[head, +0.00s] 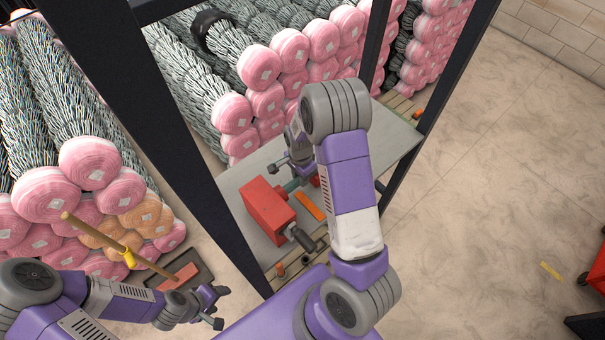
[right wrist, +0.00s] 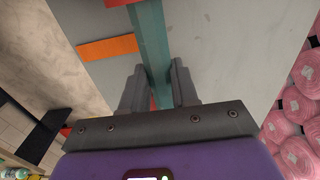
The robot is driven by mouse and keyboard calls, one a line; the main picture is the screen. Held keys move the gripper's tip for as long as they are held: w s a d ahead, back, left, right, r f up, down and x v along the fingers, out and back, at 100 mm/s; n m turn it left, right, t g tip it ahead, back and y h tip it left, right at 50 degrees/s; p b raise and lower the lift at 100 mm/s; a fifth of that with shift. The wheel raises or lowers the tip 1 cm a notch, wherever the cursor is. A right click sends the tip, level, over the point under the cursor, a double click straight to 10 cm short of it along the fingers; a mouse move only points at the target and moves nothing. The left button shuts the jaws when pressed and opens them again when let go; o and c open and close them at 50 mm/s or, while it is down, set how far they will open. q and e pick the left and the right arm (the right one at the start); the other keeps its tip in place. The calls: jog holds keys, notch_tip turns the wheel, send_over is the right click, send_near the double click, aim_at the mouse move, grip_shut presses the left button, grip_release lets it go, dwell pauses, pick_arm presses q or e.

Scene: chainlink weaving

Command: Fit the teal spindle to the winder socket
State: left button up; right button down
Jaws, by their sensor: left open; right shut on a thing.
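The teal spindle (right wrist: 152,50) runs lengthwise between the fingers of my right gripper (right wrist: 158,85), which is shut on it. In the head view a short piece of the teal spindle (head: 293,185) shows beside the red winder body (head: 266,208), below my right gripper (head: 290,168); the arm hides part of this. In the right wrist view the far end of the spindle reaches towards a red part (right wrist: 122,2) at the top edge. The socket is not clearly visible, so I cannot tell if they touch. My left gripper (head: 220,307) is open and empty at the lower left.
The winder stands on a grey shelf (head: 235,185) between dark frame posts (head: 165,120). An orange strip (head: 310,206) lies beside it. Stacked pink-ended rolls (head: 260,66) fill the back. A wooden-handled broom (head: 110,240) is near my left arm. Open floor (head: 500,170) lies at right.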

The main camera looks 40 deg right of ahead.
jog(key=shift+a, duration=0.3)
jog(key=c, duration=0.8)
grip_release()
notch_tip(320, 180, up, 8)
jog(key=shift+f, duration=0.15)
